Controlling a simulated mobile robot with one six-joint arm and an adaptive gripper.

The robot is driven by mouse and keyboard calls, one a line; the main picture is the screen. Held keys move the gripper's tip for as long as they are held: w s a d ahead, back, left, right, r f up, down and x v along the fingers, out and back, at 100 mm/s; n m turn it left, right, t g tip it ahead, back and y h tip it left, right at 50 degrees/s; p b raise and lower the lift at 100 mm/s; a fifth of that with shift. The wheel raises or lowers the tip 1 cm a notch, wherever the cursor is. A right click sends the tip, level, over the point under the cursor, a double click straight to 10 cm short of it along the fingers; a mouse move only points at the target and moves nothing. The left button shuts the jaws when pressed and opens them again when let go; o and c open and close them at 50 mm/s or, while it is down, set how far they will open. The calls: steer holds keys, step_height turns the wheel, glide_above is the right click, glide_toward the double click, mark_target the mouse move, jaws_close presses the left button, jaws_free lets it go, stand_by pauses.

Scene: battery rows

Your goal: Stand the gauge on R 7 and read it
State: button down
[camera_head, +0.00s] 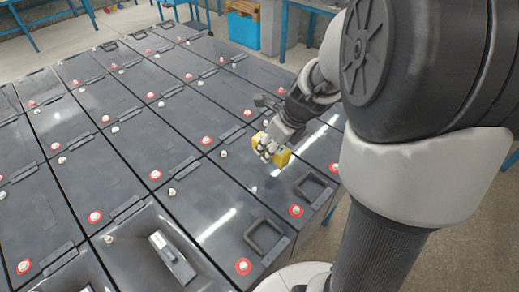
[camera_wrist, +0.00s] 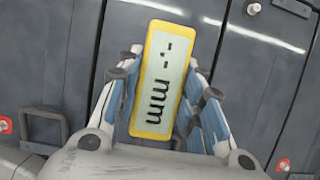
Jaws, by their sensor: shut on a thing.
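The gauge (camera_head: 283,157) is a small yellow block held in my gripper (camera_head: 270,150), above the dark grey batteries towards the right side of the rows. In the wrist view the gauge (camera_wrist: 152,124) has a yellow rim and a pale display with dashes and "mm", turned sideways. The fingers of my gripper (camera_wrist: 163,65) close on it from both sides. The batteries (camera_head: 215,190) have red-ringed and white terminals on top. No row or number label is legible, so I cannot tell which battery is R 7. The underside of the gauge is hidden.
Raised black handles (camera_head: 264,236) stand on some batteries at the near right. A blue bin (camera_head: 243,30) and blue-legged tables are at the back. Floor shows to the right.

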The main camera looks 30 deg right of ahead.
mark_target(285, 153)
step_height(285, 153, down, 6)
steer(key=b, duration=0.2)
steer(key=shift+r+b, duration=0.1)
steer(key=shift+b, duration=0.3)
steer(key=shift+r, duration=0.15)
steer(key=c, duration=1.1)
jaws_free()
steer(key=shift+r, duration=0.2)
steer(key=p+v, duration=0.6)
steer(key=v, duration=0.5)
steer(key=shift+s+r, duration=0.25)
